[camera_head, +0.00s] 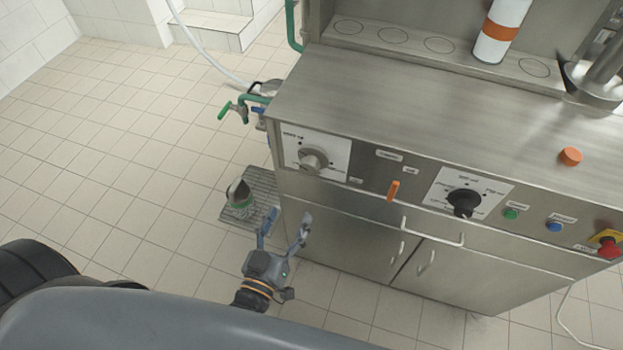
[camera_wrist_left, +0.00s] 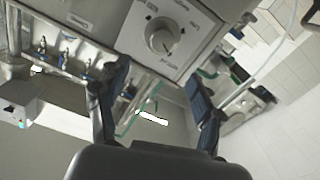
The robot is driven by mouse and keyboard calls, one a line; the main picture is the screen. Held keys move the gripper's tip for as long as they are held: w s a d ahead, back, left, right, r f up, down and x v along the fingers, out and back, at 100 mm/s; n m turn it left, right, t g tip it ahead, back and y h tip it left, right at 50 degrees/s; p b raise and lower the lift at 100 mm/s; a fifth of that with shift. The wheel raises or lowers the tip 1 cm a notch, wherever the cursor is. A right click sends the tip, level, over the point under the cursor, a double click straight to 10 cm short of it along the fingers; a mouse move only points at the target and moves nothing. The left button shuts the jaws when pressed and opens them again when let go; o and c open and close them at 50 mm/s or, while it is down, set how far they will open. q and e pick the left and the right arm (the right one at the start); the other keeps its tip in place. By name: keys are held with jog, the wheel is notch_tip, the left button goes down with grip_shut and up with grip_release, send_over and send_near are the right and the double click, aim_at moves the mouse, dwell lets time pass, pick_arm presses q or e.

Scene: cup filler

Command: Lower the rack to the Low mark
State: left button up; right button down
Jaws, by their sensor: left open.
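The steel machine (camera_head: 390,90) has a grey knob (camera_head: 313,160) on a white dial plate at the left of its front panel. The labels around it are too small to read, so I cannot tell a Low mark. In the left wrist view the knob (camera_wrist_left: 163,40) shows beyond the fingers, with its pointer toward the lower right. My left gripper (camera_head: 286,222) is open and empty, below and left of the knob and apart from the panel. It also shows in the left wrist view (camera_wrist_left: 157,80). I cannot make out the rack for certain. My right gripper is not in view.
A black knob (camera_head: 464,202), an orange lever (camera_head: 393,190), green and blue buttons and a red stop button (camera_head: 609,248) sit along the panel. Green-handled valves (camera_head: 232,108) stick out at the machine's left. A grate (camera_head: 262,188) lies below them. Tiled floor is clear at left.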

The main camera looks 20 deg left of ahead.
pick_arm(q)
send_near(307, 169)
jog(key=w, duration=0.1)
jog(key=w+p, duration=0.1)
jog(key=w, duration=0.3)
jog(key=w+p, duration=0.1)
jog(key=w, duration=0.3)
jog(key=shift+w+d, duration=0.2)
jog(key=shift+w, duration=0.2)
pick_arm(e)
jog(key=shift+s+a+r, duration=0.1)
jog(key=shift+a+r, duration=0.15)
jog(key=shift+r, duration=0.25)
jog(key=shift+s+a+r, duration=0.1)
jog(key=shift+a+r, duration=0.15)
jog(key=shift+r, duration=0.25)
pick_arm(q)
jog(key=c, duration=1.1)
jog(key=shift+c, duration=0.2)
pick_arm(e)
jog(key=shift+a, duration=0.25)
